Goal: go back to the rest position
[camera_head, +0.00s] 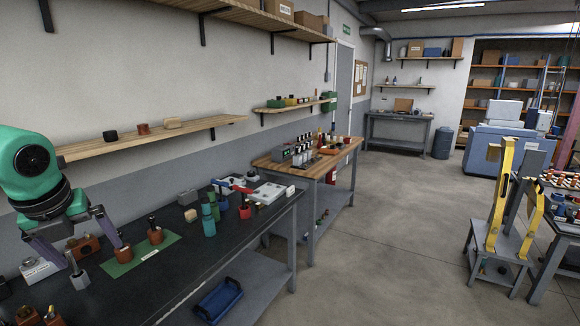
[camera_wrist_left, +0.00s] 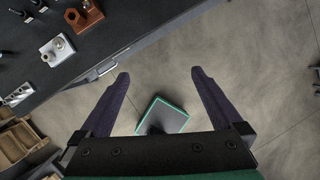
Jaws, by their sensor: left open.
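My left gripper (camera_head: 90,256) reaches in from the left on its green arm, above the near end of the dark workbench (camera_head: 150,285). Its two dark purple fingers are spread apart with nothing between them. In the left wrist view the open fingers (camera_wrist_left: 158,75) point over bare floor, and the dark bench (camera_wrist_left: 120,35) lies to the upper left. In the head view the fingers overlap the things on the bench behind them; whether they touch anything I cannot tell. My right gripper is in neither view.
A green mat (camera_head: 168,241) with reddish-brown cups (camera_head: 155,236) lies on the bench, near teal bottles (camera_head: 209,227). A wooden shelf (camera_head: 190,133) runs along the wall above. A yellow fixture (camera_head: 500,195) stands on a grey stand at right. The middle floor (camera_head: 385,230) is clear.

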